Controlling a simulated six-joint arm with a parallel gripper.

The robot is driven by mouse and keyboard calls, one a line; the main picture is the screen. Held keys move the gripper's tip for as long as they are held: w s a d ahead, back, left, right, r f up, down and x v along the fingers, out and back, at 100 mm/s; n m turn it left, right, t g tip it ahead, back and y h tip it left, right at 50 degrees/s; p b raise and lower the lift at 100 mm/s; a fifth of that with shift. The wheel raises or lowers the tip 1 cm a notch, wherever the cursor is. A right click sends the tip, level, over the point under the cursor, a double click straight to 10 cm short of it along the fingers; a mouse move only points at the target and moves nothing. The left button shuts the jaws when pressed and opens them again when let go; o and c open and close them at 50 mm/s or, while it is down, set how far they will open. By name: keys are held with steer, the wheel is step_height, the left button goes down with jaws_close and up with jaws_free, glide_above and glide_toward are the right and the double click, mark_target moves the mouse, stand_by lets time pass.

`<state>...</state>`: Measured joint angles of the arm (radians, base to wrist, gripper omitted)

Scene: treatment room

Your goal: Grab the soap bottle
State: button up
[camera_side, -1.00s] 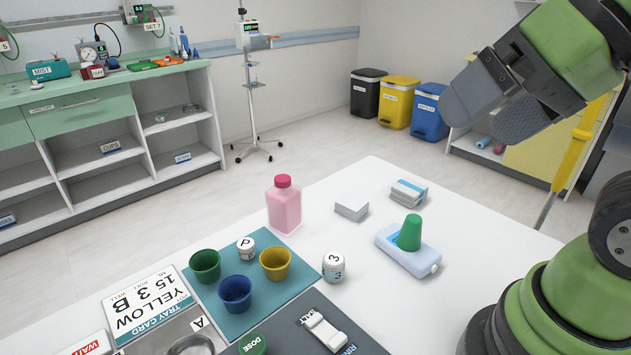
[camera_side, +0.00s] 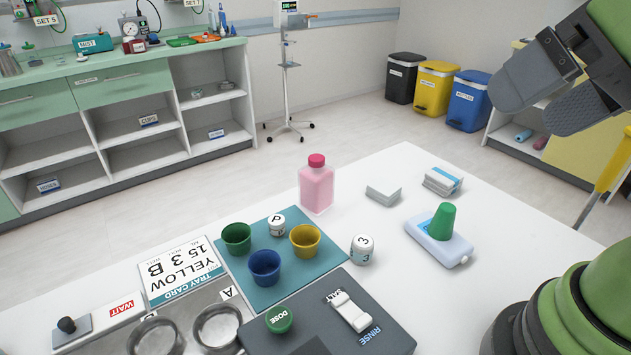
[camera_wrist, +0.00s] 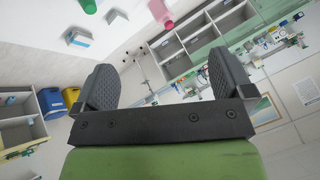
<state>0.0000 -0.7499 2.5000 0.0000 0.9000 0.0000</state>
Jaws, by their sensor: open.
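A pink bottle (camera_side: 316,190) with a red-pink cap stands upright on the white table, behind the teal mat; no label is readable on it. It also shows at the top of the wrist view (camera_wrist: 158,9), partly cut off. I cannot tell from labels which bottle holds soap. My gripper (camera_side: 543,104) is open and empty, up at the upper right, well apart from both bottles. In the wrist view its fingers (camera_wrist: 164,84) are spread wide.
A dark grey panel (camera_side: 385,330) and metal tray are in front.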

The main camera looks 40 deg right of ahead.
steer(key=n+g+h, duration=0.2)
steer(key=n, duration=0.1)
glide_above(317, 158)
steer(key=s, duration=0.6)
step_height(317, 158, down, 10)
steer(key=shift+n, duration=0.5)
steer(key=x, duration=0.9)
steer(key=shift+w+d+f, duration=0.1)
steer(key=shift+w+f, duration=0.05)
steer(key=shift+f, duration=0.15)
steer(key=shift+x, duration=2.85)
steer(key=shift+w+r, duration=0.1)
steer(key=shift+w, duration=0.05)
steer(key=c, duration=1.4)
